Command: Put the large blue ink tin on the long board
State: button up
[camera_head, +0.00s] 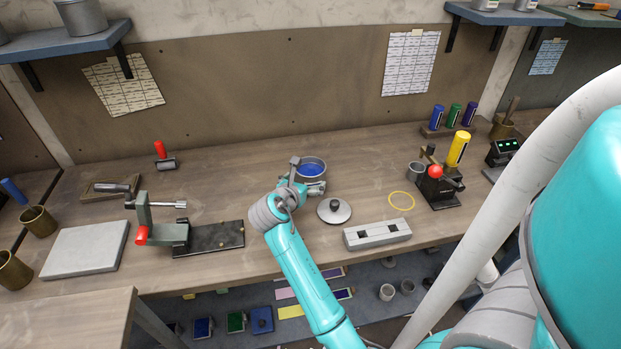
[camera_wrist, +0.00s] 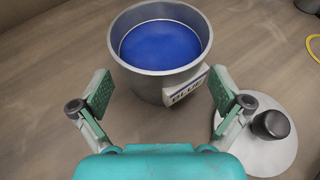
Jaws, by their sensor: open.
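The large blue ink tin (camera_head: 311,170) is a round grey metal tin with blue ink inside, standing upright and uncovered on the workbench. In the wrist view the tin (camera_wrist: 150,75) shows a white label reading "BLUE" on its near right side. My gripper (camera_wrist: 162,90) is open, with its two fingers apart on the near side of the tin and nothing between them. In the head view my gripper (camera_head: 298,186) is close in front of the tin and covers part of it. I cannot tell which surface is the long board.
A grey lid with a dark knob (camera_head: 334,211) lies right of the tin. A grey slotted block (camera_head: 377,234) and a yellow ring (camera_head: 401,201) are further right. A clamp device with a dark plate (camera_head: 215,238) stands left. The bench behind the tin is clear.

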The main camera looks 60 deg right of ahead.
aim_at(310, 172)
jog(key=x, duration=0.4)
jog(key=shift+d, duration=0.1)
jog(key=shift+r, duration=0.1)
jog(key=c, duration=1.2)
notch_tip(310, 172, up, 10)
